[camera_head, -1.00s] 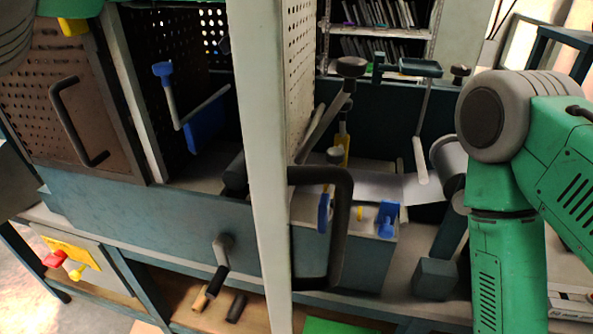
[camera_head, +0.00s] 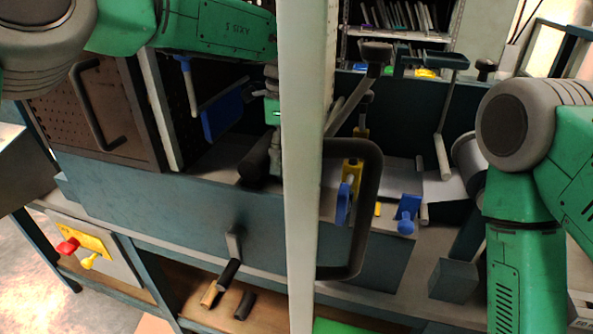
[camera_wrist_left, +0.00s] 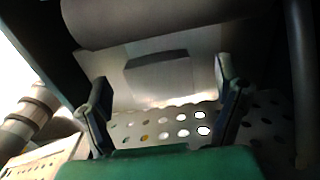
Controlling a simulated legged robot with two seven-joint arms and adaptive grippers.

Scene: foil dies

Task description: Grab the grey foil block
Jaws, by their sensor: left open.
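In the left wrist view, a grey block (camera_wrist_left: 160,72) with a darker upper face lies against a pale grey surface, under a wide roller-like cylinder (camera_wrist_left: 140,18). I take it for the foil block, though the view is dim. My left gripper (camera_wrist_left: 165,108) is open, its two dark fingers apart, one on each side of the block's line. The block shows beyond the fingertips, and no contact is visible. My right gripper is out of view.
The pale upright post (camera_head: 302,200) and a dark door handle (camera_head: 372,215) stand in front of the machine. A blue-knobbed lever (camera_head: 408,213) and a pale foil strip (camera_head: 443,188) lie to the right. Perforated metal (camera_wrist_left: 170,128) lies below the fingers.

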